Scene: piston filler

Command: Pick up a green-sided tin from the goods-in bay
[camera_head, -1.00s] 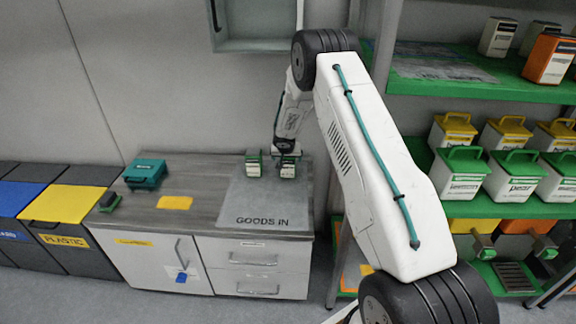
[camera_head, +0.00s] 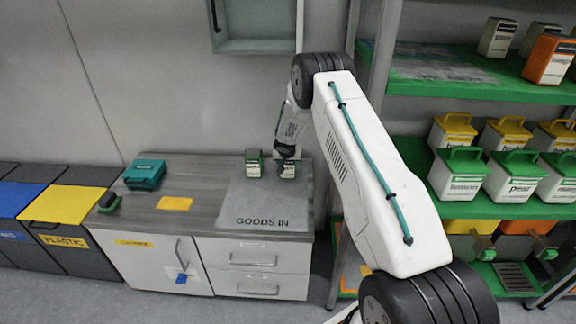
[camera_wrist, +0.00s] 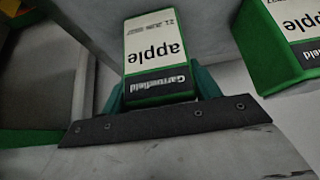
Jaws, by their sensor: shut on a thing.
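A green-sided tin (camera_wrist: 158,50) with a white label reading "apple" and a dark "Gardenfield" band is between the fingers of my gripper (camera_wrist: 160,88) in the wrist view. The gripper is shut on it. In the head view my gripper (camera_head: 286,158) is at the goods-in bay (camera_head: 262,205), and the held tin (camera_head: 287,171) shows just below it. A second green-sided tin (camera_head: 253,165) stands on the bay just left of the held one. It also shows at the right of the wrist view (camera_wrist: 280,45). I cannot tell whether the held tin touches the bay.
A yellow patch (camera_head: 175,203) and a teal case (camera_head: 145,174) lie on the worktop (camera_head: 205,190), left of the bay. A shelf rack (camera_head: 400,212) with several white containers stands close on the right. The bay's front part is clear.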

